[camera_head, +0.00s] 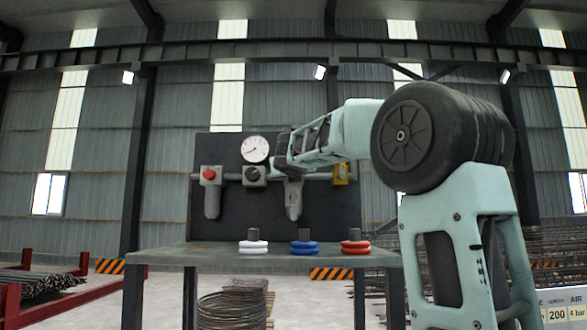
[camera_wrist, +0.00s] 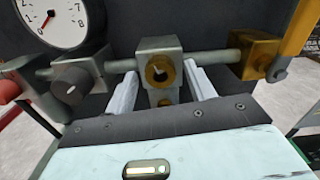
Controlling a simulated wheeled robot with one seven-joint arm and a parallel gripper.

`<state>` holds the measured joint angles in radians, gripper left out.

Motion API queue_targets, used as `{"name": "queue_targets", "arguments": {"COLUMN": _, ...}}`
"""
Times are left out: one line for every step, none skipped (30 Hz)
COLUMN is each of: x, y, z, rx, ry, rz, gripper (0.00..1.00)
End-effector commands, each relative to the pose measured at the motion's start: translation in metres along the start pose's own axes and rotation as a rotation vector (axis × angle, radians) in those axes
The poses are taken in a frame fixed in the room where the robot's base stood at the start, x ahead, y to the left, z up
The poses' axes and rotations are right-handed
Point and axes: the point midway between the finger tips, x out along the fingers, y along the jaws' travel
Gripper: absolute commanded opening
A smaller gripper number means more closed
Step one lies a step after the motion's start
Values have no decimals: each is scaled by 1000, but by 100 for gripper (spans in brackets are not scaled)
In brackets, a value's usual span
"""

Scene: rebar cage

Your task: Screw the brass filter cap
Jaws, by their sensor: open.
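The brass cap (camera_wrist: 160,72) is a round brass ring with a dark hole in its middle, on the front of a grey block (camera_wrist: 150,48) on the pipe. My gripper (camera_wrist: 161,76) is open, with one pale finger left of the cap and one right of it. I cannot tell whether either finger touches it. In the head view my gripper (camera_head: 283,152) reaches from the right to the panel, in front of the pipe. It hides the cap there. A grey bowl (camera_head: 293,200) hangs below it.
A gauge (camera_head: 255,149), a red knob (camera_head: 209,173), a dark knob (camera_head: 252,174) and a yellow fitting (camera_head: 341,173) sit around the pipe on the dark panel (camera_head: 232,212). White (camera_head: 253,248), blue (camera_head: 304,248) and red (camera_head: 355,247) ringed items stand on the table (camera_head: 205,257).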

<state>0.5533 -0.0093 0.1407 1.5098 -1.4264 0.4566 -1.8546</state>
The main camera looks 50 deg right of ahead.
Motion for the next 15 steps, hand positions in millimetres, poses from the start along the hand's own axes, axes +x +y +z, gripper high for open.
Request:
{"name": "queue_targets", "arguments": {"x": 3, "y": 0, "z": 0, "rx": 0, "ry": 1, "rz": 0, "gripper": 54}}
{"name": "queue_targets", "arguments": {"x": 5, "y": 0, "z": 0, "rx": 0, "ry": 1, "rz": 0, "gripper": 54}}
{"name": "queue_targets", "arguments": {"x": 6, "y": 0, "z": 0, "rx": 0, "ry": 1, "rz": 0, "gripper": 54}}
{"name": "queue_targets", "arguments": {"x": 6, "y": 0, "z": 0, "rx": 0, "ry": 1, "rz": 0, "gripper": 54}}
{"name": "queue_targets", "arguments": {"x": 6, "y": 0, "z": 0, "rx": 0, "ry": 1, "rz": 0, "gripper": 54}}
{"name": "queue_targets", "arguments": {"x": 6, "y": 0, "z": 0, "rx": 0, "ry": 0, "rz": 0, "gripper": 54}}
{"name": "queue_targets", "arguments": {"x": 6, "y": 0, "z": 0, "rx": 0, "ry": 0, "rz": 0, "gripper": 54}}
{"name": "queue_targets", "arguments": {"x": 6, "y": 0, "z": 0, "rx": 0, "ry": 0, "rz": 0, "gripper": 54}}
{"name": "queue_targets", "arguments": {"x": 6, "y": 0, "z": 0, "rx": 0, "ry": 0, "rz": 0, "gripper": 54}}
{"name": "queue_targets", "arguments": {"x": 6, "y": 0, "z": 0, "rx": 0, "ry": 0, "rz": 0, "gripper": 54}}
{"name": "queue_targets", "arguments": {"x": 6, "y": 0, "z": 0, "rx": 0, "ry": 0, "rz": 0, "gripper": 54}}
{"name": "queue_targets", "arguments": {"x": 6, "y": 0, "z": 0, "rx": 0, "ry": 0, "rz": 0, "gripper": 46}}
{"name": "queue_targets", "arguments": {"x": 6, "y": 0, "z": 0, "rx": 0, "ry": 0, "rz": 0, "gripper": 38}}
{"name": "queue_targets", "arguments": {"x": 6, "y": 0, "z": 0, "rx": 0, "ry": 0, "rz": 0, "gripper": 29}}
{"name": "queue_targets", "arguments": {"x": 6, "y": 0, "z": 0, "rx": 0, "ry": 0, "rz": 0, "gripper": 18}}
